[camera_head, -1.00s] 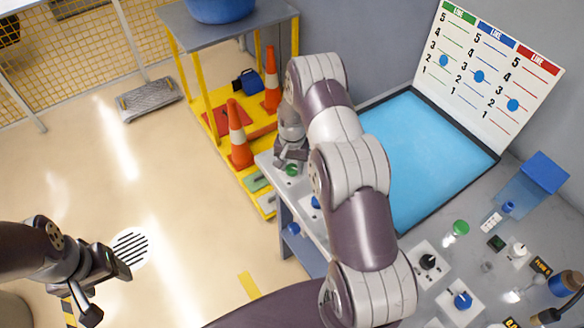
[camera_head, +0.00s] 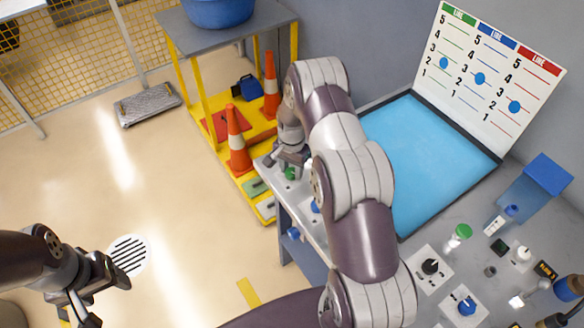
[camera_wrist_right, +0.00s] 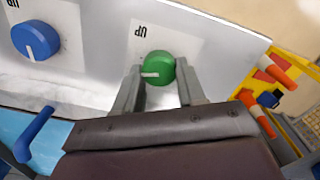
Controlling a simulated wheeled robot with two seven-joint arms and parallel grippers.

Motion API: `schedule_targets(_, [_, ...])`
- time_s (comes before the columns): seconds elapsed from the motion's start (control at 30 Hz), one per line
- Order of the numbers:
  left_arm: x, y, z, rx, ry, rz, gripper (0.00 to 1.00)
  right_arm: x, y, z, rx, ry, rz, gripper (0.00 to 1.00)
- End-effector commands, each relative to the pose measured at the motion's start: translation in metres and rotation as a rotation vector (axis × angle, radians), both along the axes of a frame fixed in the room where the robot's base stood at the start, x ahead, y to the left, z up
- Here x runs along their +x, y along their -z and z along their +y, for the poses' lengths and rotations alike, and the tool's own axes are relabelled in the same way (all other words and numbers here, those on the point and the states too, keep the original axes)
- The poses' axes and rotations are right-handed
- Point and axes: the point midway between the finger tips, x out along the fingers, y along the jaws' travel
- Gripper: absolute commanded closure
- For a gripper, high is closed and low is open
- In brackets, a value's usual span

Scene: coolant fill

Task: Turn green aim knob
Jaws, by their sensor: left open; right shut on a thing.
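The green aim knob (camera_wrist_right: 157,67) sits on a white panel patch marked "UP" in the right wrist view, its white pointer line toward the picture's left. It also shows small in the head view (camera_head: 290,173), partly covered by my right gripper. My right gripper (camera_wrist_right: 159,82) has one finger on each side of the knob and is shut on it. In the head view my right gripper (camera_head: 286,160) is at the far end of the bench. My left gripper (camera_head: 98,292) is open and empty over the floor at the lower left.
A blue knob (camera_wrist_right: 36,40) sits beside the green one on the same panel. A blue-surfaced tray (camera_head: 420,150) and a LINE chart board (camera_head: 490,75) stand behind my right arm. A yellow cart with orange cones (camera_head: 238,140) is left of the bench.

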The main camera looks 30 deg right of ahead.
Motion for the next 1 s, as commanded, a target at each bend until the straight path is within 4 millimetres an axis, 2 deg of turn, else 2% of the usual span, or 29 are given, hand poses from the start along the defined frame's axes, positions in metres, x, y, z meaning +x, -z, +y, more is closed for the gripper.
schedule_targets(0.1, [0.000, 0.000, 0.000, 0.000, 0.000, 0.000, 0.35, 0.000, 0.000, 0.001, 0.001, 0.000, 0.002, 0.91])
schedule_targets(0.13, [0.000, 0.000, 0.000, 0.000, 0.000, 0.000, 0.35, 0.000, 0.000, 0.001, 0.001, 0.000, 0.002, 0.57])
schedule_targets(0.2, [0.000, 0.000, 0.000, 0.000, 0.000, 0.000, 0.35, 0.000, 0.000, 0.001, 0.000, -0.001, 0.001, 0.35])
schedule_targets(0.47, [0.000, 0.000, 0.000, 0.000, 0.000, 0.000, 0.35, 0.000, 0.000, 0.000, 0.000, -0.001, 0.000, 0.35])
schedule_targets(0.6, [0.000, 0.004, 0.000, 0.000, 0.000, 0.000, 0.35, 0.001, -0.008, 0.000, 0.000, -0.001, -0.001, 0.35])
schedule_targets(0.67, [0.000, 0.007, 0.000, 0.000, 0.000, 0.000, 0.35, 0.001, -0.018, 0.000, -0.001, -0.001, -0.003, 0.35])
schedule_targets(1.0, [0.000, 0.027, 0.000, 0.000, 0.000, 0.000, 0.35, 0.000, -0.103, 0.001, -0.001, -0.001, -0.003, 0.35])
